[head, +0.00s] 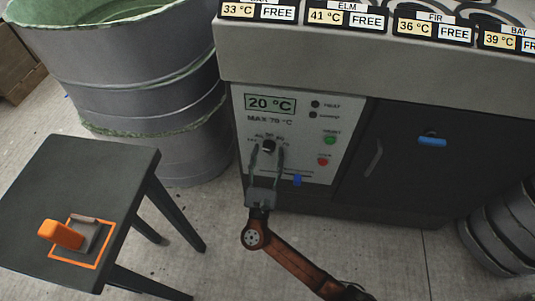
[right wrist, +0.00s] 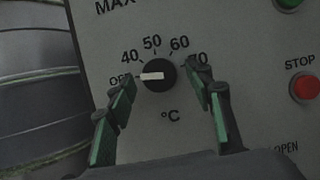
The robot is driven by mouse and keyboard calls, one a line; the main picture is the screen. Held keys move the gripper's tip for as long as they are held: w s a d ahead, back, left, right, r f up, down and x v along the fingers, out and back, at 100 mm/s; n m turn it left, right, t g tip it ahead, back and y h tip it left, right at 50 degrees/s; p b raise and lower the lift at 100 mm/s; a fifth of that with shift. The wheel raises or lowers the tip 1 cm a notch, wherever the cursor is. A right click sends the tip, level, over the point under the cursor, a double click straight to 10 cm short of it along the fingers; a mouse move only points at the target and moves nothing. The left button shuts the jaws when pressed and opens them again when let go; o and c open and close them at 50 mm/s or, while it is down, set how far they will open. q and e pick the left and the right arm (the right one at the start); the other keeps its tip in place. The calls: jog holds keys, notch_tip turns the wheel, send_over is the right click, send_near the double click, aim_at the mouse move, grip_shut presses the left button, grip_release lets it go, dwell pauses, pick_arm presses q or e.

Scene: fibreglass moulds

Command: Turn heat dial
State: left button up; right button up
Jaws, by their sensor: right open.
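The heat dial (head: 269,147) is a black round knob on a pale control panel (head: 310,170). In the right wrist view the dial (right wrist: 157,75) has a white pointer turned left, at the OFF mark, with 40, 50, 60 and 70 around it. The panel display (head: 270,103) reads 20 °C, with MAX 70 °C below. My right gripper (head: 266,158) is open in front of the dial. In the right wrist view its green-padded fingers (right wrist: 166,92) stand on either side of the dial, apart from its sides as far as I can see. My left gripper is not visible.
A green START button (head: 330,139) and a red STOP button (head: 322,161) sit right of the dial. A dark stool (head: 90,180) holds an orange-handled tool (head: 62,234). A large drum (head: 150,90) stands left of the cabinet.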

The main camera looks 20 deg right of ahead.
jog(key=shift+c, duration=0.3)
jog(key=c, duration=1.1)
jog(key=shift+f, duration=0.1)
